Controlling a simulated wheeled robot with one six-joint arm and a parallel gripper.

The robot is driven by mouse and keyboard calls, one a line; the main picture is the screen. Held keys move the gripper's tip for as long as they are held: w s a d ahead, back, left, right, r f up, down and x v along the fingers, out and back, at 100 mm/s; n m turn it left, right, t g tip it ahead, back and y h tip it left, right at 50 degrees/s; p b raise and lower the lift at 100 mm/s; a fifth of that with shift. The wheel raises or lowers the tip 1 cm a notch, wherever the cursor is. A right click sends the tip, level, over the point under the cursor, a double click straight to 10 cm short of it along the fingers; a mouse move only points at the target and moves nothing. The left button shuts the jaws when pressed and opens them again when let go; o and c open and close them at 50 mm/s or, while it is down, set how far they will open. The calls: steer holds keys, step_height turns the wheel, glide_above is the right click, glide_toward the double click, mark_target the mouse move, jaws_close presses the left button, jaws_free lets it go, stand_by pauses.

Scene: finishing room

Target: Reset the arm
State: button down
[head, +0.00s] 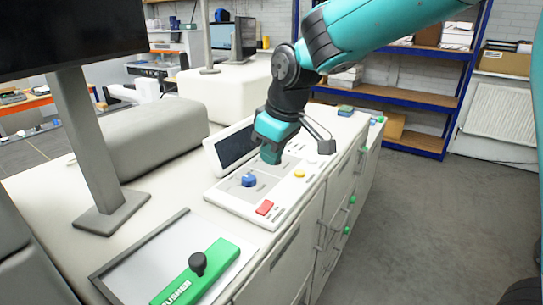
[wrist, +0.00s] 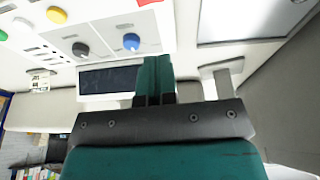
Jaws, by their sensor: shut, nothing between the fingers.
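My arm reaches in from the upper right in the head view. My gripper (head: 271,156) points down just above the white control panel (head: 228,199), close to its small dark screen (head: 237,147). In the wrist view my gripper (wrist: 154,58) shows its two green fingers pressed together with nothing between them. The panel carries a blue knob (head: 249,180), a red button (head: 265,208) and a yellow button (head: 299,174). The wrist view also shows the blue knob (wrist: 131,41) and a dark grey knob (wrist: 80,49). I cannot tell whether the fingertips touch the panel.
A green bar with a black knob (head: 197,263) lies on a grey-framed plate at the front of the counter. A monitor stand (head: 100,218) and a rounded beige block (head: 140,147) stand on the left. The grey floor (head: 420,215) on the right is clear before blue shelves (head: 430,145).

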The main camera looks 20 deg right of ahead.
steer(key=s+a+f+m+g+y+b, duration=0.1)
steer(key=s+f+b, duration=0.3)
steer(key=s, duration=2.1)
steer(key=shift+g+y, duration=0.7)
steer(key=shift+g, duration=0.1)
steer(key=shift+a, duration=0.1)
